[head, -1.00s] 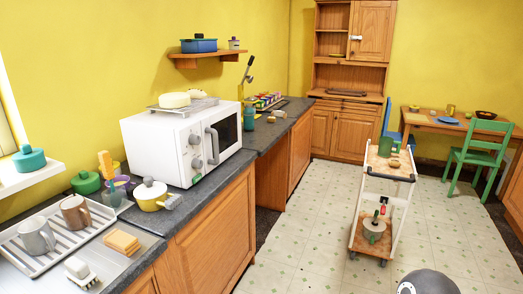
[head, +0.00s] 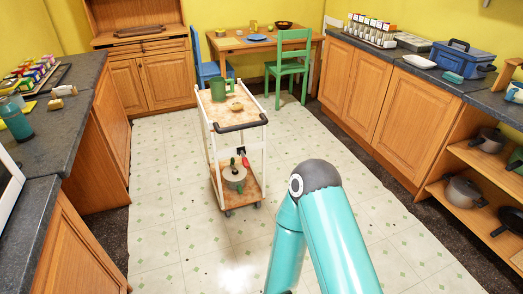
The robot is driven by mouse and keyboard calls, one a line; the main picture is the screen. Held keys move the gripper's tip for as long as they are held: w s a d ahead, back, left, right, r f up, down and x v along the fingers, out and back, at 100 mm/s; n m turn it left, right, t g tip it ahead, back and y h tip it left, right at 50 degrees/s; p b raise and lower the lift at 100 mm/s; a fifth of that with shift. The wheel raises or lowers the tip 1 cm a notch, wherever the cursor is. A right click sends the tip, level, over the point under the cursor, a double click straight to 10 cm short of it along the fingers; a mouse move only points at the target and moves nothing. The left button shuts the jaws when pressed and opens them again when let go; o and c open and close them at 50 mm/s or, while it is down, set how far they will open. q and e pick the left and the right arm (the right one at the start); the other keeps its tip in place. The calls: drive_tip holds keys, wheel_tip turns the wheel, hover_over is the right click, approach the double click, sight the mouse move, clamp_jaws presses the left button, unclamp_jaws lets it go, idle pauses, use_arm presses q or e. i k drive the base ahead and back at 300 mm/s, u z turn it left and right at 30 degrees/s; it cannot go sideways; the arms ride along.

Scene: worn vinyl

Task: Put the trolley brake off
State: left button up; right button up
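The trolley (head: 243,127) stands upright on the floor in the middle of the head view, with white posts, two wooden shelves and a dark handle bar at its near end. A green mug (head: 222,90) and a small tan item (head: 237,106) are on its top shelf. Neither gripper is in view.
My teal arm links (head: 335,230) rise in front, right of the trolley. Counters run along the left (head: 60,125) and right (head: 420,85). A table (head: 232,42) with a green chair (head: 290,62) stands behind. The tiled floor (head: 165,200) around the trolley is clear.

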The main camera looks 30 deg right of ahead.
sight(244, 159)
drive_tip(key=z, duration=0.45)
drive_tip(key=i, duration=1.55)
drive_tip(key=z, duration=0.5)
drive_tip(key=k, duration=0.85)
drive_tip(key=z, duration=0.15)
drive_tip(key=i, duration=0.9)
drive_tip(key=u, duration=0.1)
